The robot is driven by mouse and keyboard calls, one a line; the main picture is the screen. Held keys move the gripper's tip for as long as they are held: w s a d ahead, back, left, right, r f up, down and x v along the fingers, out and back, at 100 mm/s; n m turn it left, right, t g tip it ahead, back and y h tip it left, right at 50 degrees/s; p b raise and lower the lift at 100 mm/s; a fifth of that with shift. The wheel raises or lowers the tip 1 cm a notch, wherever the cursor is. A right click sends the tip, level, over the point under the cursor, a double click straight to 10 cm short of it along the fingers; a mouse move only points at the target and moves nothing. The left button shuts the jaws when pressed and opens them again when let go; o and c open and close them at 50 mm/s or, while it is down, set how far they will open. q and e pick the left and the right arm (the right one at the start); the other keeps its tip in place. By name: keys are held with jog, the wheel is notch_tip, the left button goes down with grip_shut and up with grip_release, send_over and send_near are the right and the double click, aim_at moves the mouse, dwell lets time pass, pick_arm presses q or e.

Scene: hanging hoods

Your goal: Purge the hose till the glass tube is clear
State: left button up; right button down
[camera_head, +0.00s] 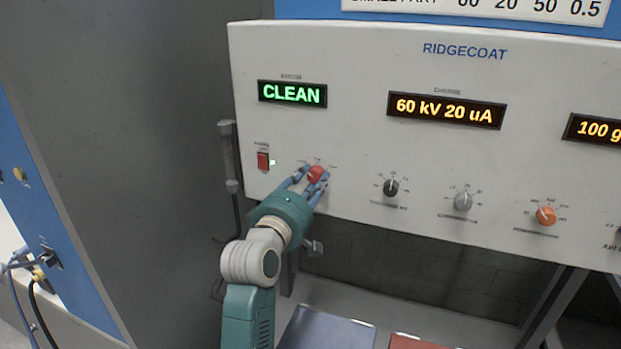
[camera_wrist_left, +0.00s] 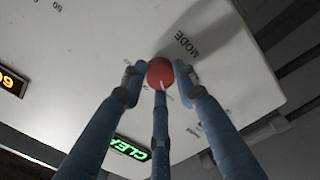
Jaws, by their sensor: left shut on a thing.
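My left gripper (camera_head: 306,183) is shut on a red knob (camera_head: 315,172) on the lower left of the white control panel (camera_head: 340,65). In the left wrist view, the blue fingers of the gripper (camera_wrist_left: 160,80) close around the red knob (camera_wrist_left: 160,71), beside the label MODE. A green display (camera_head: 292,93) above the knob reads CLEAN. The glass tube (camera_head: 228,150) seems to be the grey upright piece at the panel's left edge; I cannot tell whether it is clear. A dark hose hangs below it. My right gripper is not in view.
An amber display (camera_head: 446,109) reads 60 kV 20 uA. Black (camera_head: 391,188), grey (camera_head: 463,201) and orange (camera_head: 546,215) knobs sit to the right. A grey wall (camera_head: 140,120) stands at the left.

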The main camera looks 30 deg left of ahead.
pick_arm(q)
jog(key=shift+d+f, duration=0.1)
jog(key=o, duration=1.2)
jog(key=shift+w, duration=0.25)
jog(key=v, duration=0.7)
jog(key=shift+s, duration=0.25)
jog(key=shift+d, duration=0.1)
